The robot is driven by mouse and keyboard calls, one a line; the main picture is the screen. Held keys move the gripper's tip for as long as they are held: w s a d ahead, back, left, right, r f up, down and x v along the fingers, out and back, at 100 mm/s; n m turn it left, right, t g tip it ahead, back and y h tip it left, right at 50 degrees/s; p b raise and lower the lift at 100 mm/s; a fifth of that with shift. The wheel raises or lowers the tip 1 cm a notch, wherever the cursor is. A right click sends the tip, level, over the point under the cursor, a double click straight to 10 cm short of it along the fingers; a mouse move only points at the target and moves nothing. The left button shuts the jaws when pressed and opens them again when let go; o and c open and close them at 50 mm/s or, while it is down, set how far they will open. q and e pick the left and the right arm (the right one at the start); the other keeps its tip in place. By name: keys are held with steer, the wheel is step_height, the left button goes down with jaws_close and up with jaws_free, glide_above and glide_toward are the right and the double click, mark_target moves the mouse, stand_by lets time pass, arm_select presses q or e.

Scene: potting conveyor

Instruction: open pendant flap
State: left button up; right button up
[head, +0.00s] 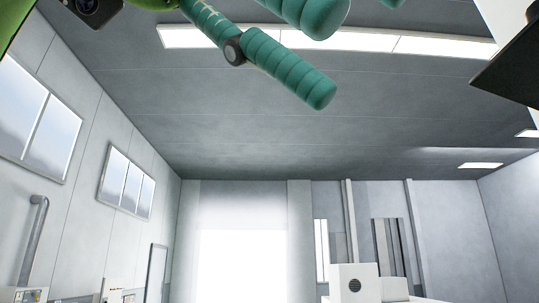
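Teal ribbed, jointed fingers come in at the top of the head view, close to the camera. They look like my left gripper (326,60), below a green body with a dark camera-like block at the top left. The nearest full finger has a grey round joint and points down to the right. Thicker fingers beside it are cut off by the top edge. Nothing shows between the visible fingers, but whether they are open or shut is unclear. My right gripper is not in view. I cannot make out a pendant or its flap.
A dark flat panel (511,62) of unclear identity juts in at the upper right. The view tilts up at the grey ceiling (200,115). A white box with a round dark grille (355,284) stands at the lower right. A grey pipe (33,245) runs up the left wall.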

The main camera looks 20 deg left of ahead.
arm_select(q)
steer(key=a, duration=0.1)
steer(key=s+a, duration=0.1)
steer(key=a, duration=0.1)
steer(key=shift+s+a, duration=0.1)
steer(key=shift+s, duration=0.1)
steer(key=shift+w, duration=0.1)
steer(key=shift+c, duration=0.4)
jaws_close()
